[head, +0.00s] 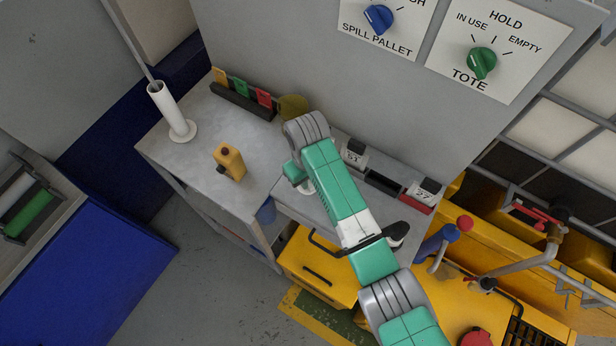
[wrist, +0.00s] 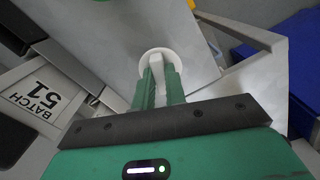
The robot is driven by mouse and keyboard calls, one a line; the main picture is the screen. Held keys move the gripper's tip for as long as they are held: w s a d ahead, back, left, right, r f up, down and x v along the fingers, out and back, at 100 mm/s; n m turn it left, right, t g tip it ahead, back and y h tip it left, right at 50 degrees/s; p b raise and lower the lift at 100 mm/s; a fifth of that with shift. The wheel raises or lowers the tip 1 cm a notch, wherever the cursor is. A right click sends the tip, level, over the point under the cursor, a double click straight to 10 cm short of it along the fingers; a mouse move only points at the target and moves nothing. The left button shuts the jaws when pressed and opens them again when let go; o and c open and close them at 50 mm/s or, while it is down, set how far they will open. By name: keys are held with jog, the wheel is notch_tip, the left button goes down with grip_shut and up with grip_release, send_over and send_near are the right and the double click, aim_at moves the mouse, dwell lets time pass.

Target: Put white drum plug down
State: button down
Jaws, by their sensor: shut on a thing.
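The white drum plug (wrist: 158,55) shows in the wrist view as a round white disc with an upright grip bar. My gripper (wrist: 160,82) is shut on that bar, one green finger on each side. In the head view the plug (head: 306,188) is a small white edge under my gripper (head: 297,176), mostly hidden by my arm. It is over the grey bench top (head: 262,168), near the bench's front edge. I cannot tell whether the plug touches the bench.
A white cylinder on a round base (head: 172,110), a rack of coloured tags (head: 242,96) and a brownish round thing (head: 293,107) sit farther back. Batch number blocks (head: 355,155) are to the right. Bench between bottle and gripper is clear.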

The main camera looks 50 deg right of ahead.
jog(key=c, duration=1.4)
grip_release()
jog(key=shift+c, duration=0.2)
notch_tip(320, 180, up, 12)
jog(key=shift+p, duration=0.45)
jog(key=shift+w+r, duration=0.1)
jog(key=shift+w, duration=0.05)
